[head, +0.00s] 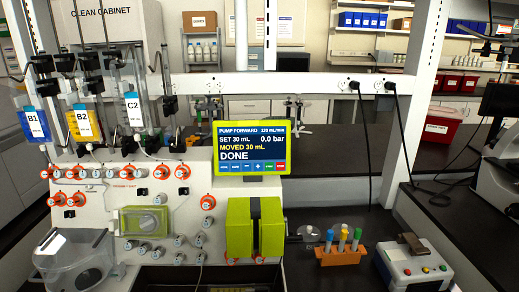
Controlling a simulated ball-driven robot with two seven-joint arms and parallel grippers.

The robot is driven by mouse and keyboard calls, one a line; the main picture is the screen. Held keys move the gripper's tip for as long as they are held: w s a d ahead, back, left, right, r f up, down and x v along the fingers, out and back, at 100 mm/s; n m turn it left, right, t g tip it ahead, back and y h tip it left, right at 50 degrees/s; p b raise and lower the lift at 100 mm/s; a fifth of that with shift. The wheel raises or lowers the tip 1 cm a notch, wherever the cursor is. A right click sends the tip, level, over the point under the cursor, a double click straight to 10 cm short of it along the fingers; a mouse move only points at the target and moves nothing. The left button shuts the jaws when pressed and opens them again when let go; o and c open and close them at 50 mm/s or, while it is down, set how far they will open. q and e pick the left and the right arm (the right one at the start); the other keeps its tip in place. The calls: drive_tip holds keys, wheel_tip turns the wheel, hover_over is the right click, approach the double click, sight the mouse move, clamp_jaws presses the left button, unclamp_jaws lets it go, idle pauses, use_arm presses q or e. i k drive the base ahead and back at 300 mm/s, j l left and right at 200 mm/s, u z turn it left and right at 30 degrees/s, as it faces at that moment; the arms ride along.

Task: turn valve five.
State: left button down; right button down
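The cell processor panel (135,190) stands at the left of the head view. A row of orange-and-white valves (160,172) runs along its upper face, with an orange valve (183,171) toward the right end. Two more orange valves (75,199) sit below at the left. Grey-white knobs (207,202) sit at the right of the panel. The number labels are too small to read, so I cannot tell which is valve five. The screen (252,148) reads "PUMP FORWARD", "MOVED 30 mL" and "DONE". Neither of my grippers is in view.
Bags marked B1 (37,124), B2 (84,123) and C2 (134,115) hang above the panel. A green pump block (254,227) juts out at its lower right. An orange rack (341,256) of tubes and a grey device (412,267) stand on the dark bench to the right.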

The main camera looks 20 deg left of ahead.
sight(99, 173)
drive_tip(key=u, duration=0.8)
drive_tip(key=i+j+u, duration=0.1)
drive_tip(key=j+u, duration=0.25)
drive_tip(key=i+j+u, duration=0.1)
drive_tip(key=j+u, duration=0.25)
drive_tip(key=i+j+u, duration=0.15)
drive_tip(key=u, duration=0.2)
